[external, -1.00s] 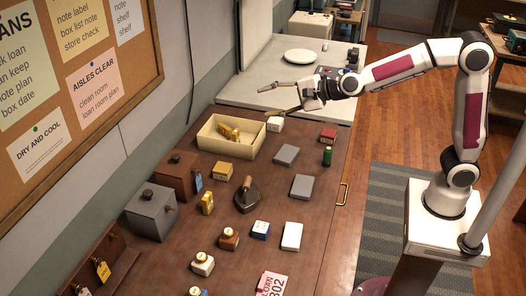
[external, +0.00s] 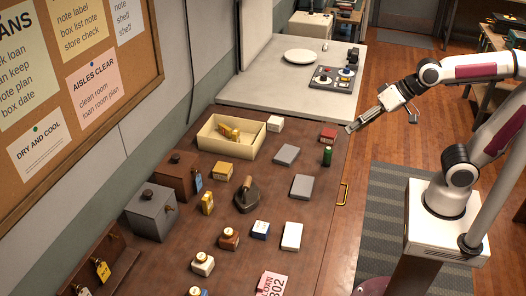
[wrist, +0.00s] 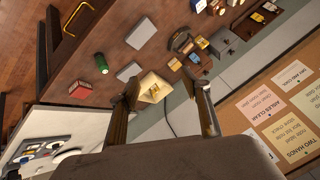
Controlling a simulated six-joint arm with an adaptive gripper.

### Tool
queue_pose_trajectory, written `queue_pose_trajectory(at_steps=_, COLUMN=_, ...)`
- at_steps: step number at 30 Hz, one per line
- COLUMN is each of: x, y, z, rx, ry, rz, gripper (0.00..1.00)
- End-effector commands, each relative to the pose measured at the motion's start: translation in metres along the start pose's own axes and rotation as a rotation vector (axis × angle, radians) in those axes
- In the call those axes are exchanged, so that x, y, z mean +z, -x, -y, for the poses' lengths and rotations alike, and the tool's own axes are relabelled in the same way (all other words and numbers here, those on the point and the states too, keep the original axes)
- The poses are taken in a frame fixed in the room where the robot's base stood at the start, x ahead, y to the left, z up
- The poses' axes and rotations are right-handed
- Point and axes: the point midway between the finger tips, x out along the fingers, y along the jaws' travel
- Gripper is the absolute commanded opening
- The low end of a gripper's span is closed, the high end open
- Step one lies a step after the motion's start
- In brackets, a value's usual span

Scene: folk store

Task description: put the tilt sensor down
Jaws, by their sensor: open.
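My gripper (external: 382,122) is open and empty. It is raised near the right edge of the brown bench, well to the right of the cream tray (external: 222,149). A small yellow item (external: 229,132) lies inside the tray; I cannot tell for sure whether it is the tilt sensor. In the wrist view my two fingers (wrist: 161,76) stand wide apart. The tray (wrist: 148,80) shows far off between them, with the yellow item (wrist: 155,89) in it. Nothing is held between the fingers.
A white box (external: 276,124) stands beside the tray. Grey boxes (external: 287,154), a green cylinder (external: 327,156) and a red box (external: 328,134) are on the bench's right side.

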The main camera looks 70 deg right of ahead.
Motion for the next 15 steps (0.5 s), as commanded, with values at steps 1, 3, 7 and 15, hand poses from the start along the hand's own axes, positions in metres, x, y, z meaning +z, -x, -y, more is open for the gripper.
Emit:
queue_pose_trajectory(at_steps=1, x=0.011, y=0.008, z=-0.009, rx=0.017, ry=0.054, rz=0.013, gripper=0.47)
queue_pose_trajectory(at_steps=3, x=0.028, y=0.017, z=-0.024, rx=0.045, ry=0.136, rz=0.041, gripper=0.47)
queue_pose_trajectory(at_steps=7, x=0.057, y=0.032, z=-0.05, rx=0.095, ry=0.281, rz=0.093, gripper=0.47)
queue_pose_trajectory(at_steps=15, x=0.096, y=0.052, z=-0.088, rx=0.161, ry=0.475, rz=0.175, gripper=0.47)
